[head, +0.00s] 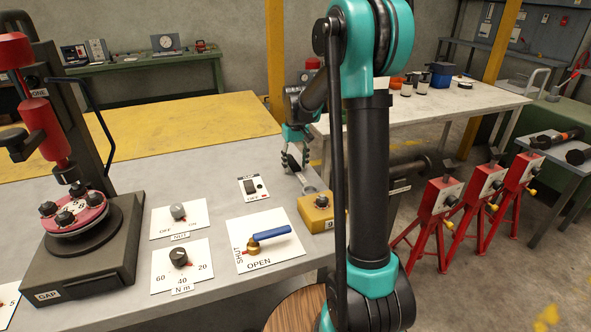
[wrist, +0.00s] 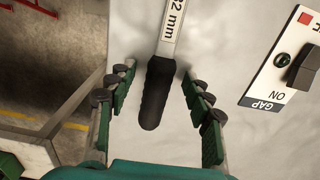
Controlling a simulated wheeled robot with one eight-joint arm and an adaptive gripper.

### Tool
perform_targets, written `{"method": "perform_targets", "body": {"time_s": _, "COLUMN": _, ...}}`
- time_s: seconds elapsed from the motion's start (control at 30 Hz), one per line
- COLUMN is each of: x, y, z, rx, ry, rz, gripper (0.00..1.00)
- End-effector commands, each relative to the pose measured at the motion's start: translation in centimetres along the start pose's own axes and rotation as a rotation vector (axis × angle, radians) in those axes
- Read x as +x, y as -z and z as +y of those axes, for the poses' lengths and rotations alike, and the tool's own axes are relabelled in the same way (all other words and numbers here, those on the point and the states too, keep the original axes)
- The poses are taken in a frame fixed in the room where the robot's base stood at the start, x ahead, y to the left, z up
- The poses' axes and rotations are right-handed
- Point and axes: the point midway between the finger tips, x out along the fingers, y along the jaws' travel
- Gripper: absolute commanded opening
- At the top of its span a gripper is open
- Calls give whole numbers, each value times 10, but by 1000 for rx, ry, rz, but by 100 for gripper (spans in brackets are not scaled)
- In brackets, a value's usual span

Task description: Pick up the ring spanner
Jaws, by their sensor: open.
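The ring spanner (wrist: 155,92) lies on the grey bench, with a black handle and a flat metal shank marked "32 mm" running out of the top of the wrist view. Its ring end is outside that view. My gripper (wrist: 158,76) is open, with one finger on each side of the handle and gaps on both sides. The handle's rounded end points back between the fingers. In the head view my gripper (head: 293,160) is over the bench's far right edge, and part of the spanner's metal (head: 305,184) shows just below it.
A GAP switch plate (wrist: 285,75) lies right of the spanner in the wrist view. In the head view a yellow block (head: 316,212) and a blue-handled valve plate (head: 265,240) stand nearby. The bench edge drops off at the left of the wrist view.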

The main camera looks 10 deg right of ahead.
Motion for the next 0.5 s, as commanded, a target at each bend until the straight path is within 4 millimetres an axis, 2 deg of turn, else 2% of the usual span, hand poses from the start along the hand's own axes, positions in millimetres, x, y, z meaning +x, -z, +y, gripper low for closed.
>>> {"method": "perform_targets", "body": {"time_s": 0.27, "x": 4, "y": 0, "z": 0, "rx": 0, "ry": 0, "rz": 0, "gripper": 51}}
{"method": "perform_targets", "body": {"time_s": 0.5, "x": 3, "y": 0, "z": 0, "rx": 0, "ry": 0, "rz": 0, "gripper": 21}}
